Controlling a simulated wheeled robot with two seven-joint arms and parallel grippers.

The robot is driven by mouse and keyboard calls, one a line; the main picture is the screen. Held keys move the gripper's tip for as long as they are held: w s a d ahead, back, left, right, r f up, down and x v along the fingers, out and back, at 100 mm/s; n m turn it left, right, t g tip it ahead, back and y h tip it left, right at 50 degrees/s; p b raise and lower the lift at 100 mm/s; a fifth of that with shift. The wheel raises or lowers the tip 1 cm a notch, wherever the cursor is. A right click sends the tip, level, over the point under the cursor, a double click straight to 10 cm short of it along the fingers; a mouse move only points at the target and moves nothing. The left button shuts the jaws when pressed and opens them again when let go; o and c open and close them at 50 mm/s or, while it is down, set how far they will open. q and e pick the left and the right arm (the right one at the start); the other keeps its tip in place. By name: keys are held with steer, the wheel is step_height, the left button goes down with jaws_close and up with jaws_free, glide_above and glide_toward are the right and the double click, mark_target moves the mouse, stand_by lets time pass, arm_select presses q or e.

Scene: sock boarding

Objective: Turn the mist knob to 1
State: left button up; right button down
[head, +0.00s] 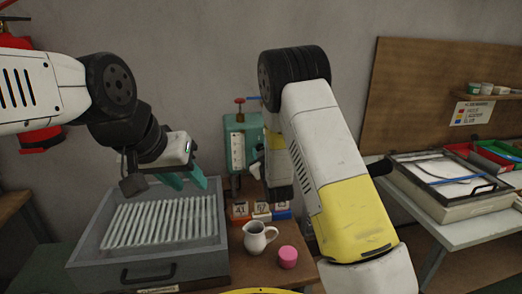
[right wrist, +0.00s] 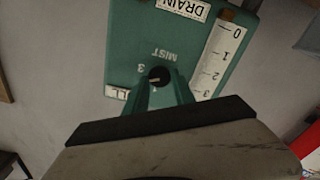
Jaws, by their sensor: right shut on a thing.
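The mist knob (right wrist: 159,76) is a small black round knob on a green panel (right wrist: 130,50) in the right wrist view. The word MIST appears upside down beside it, with a 3 at its upper left. A small pale mark shows at the knob's lower edge; its dial reading is too small to tell. My right gripper (right wrist: 160,90) is shut on the knob, its green fingers on either side. In the head view my right arm hides the knob and those fingertips; part of the green box (head: 236,145) shows. My left gripper (head: 183,180) is open and empty above a grey tray.
The grey tray (head: 88,250) holds a row of white rods. A bench with a shallow box (head: 455,207) is at the right.

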steer(key=n, duration=0.6)
steer(key=shift+a+f+n, duration=0.1)
steer(key=shift+n, duration=0.2)
steer(key=n, duration=0.5)
steer(key=shift+f, duration=0.1)
steer(key=shift+n, duration=0.4)
steer(key=c, duration=1.1)
jaws_free()
steer(key=s+d, duration=0.1)
steer(key=s, duration=0.6)
steer(key=shift+s+d, duration=0.25)
steer(key=shift+s, duration=0.15)
